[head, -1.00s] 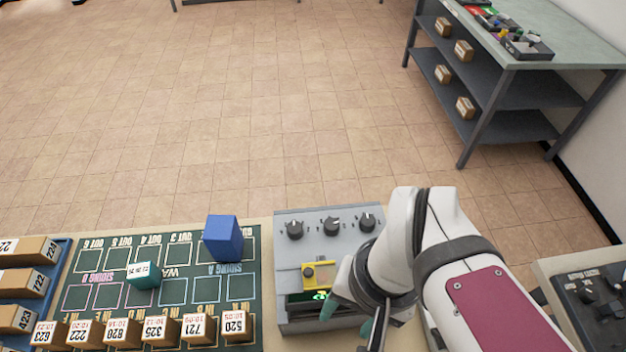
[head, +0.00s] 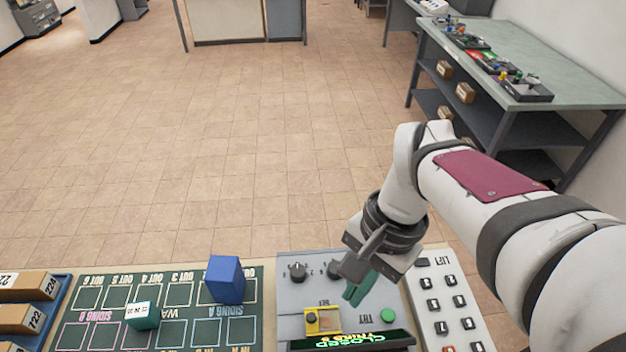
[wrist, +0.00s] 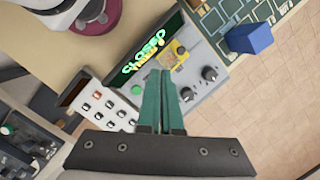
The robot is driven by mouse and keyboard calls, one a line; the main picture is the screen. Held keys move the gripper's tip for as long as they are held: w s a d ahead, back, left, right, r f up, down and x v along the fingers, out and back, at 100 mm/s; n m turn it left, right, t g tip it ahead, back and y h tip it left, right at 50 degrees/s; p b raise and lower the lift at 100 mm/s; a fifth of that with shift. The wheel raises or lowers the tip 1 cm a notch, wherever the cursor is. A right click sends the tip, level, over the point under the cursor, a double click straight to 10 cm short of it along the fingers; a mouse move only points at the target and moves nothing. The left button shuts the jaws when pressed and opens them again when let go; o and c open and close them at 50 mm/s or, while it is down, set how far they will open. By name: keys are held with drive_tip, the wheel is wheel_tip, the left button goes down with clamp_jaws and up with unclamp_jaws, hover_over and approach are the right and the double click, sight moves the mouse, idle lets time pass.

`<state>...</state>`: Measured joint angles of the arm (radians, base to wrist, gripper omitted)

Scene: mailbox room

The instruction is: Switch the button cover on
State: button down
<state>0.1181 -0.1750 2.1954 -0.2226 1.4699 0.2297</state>
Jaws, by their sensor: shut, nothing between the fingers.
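The yellow button cover (head: 323,320) sits on the grey control panel (head: 292,325), left of a green button (head: 388,315). It also shows in the wrist view (wrist: 177,54), just beyond the fingertips. I cannot tell whether it is raised or lowered. My gripper (head: 354,295) has teal fingers, shut and empty, above the panel to the right of the cover. In the wrist view the fingers (wrist: 161,75) point toward the panel's display. I cannot tell whether they touch the panel.
A lit green display (head: 350,341), reading "CLOSED" on its upper line, lies at the panel's near edge. Dark knobs (head: 297,272) stand at its back. A white keypad (head: 445,305) is to the right. A blue block (head: 225,279) and a teal cube (head: 143,315) stand on the green board.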

drive_tip(key=w+d+m, duration=0.2)
drive_tip(key=w, duration=0.4)
drive_tip(key=shift+w+d+f+m, duration=0.2)
drive_tip(key=shift+m, duration=0.2)
approach(318, 317)
drive_tip(key=shift+g, duration=0.3)
drive_tip(key=d+f, duration=0.1)
drive_tip(key=f, duration=0.1)
drive_tip(key=w+d+f, duration=0.1)
drive_tip(key=shift+w+d+f, duration=0.15)
drive_tip(key=shift+d+f, duration=0.2)
drive_tip(key=shift+s+a+f, duration=0.2)
drive_tip(key=shift+s+a, duration=0.05)
drive_tip(key=shift+a, duration=0.3)
drive_tip(key=shift+s+a+f, duration=0.2)
drive_tip(key=shift+s+a, duration=0.1)
drive_tip(key=shift+a, duration=0.3)
drive_tip(key=shift+s+a+f, duration=0.15)
drive_tip(key=shift+s+a, duration=0.1)
drive_tip(key=shift+a, duration=0.35)
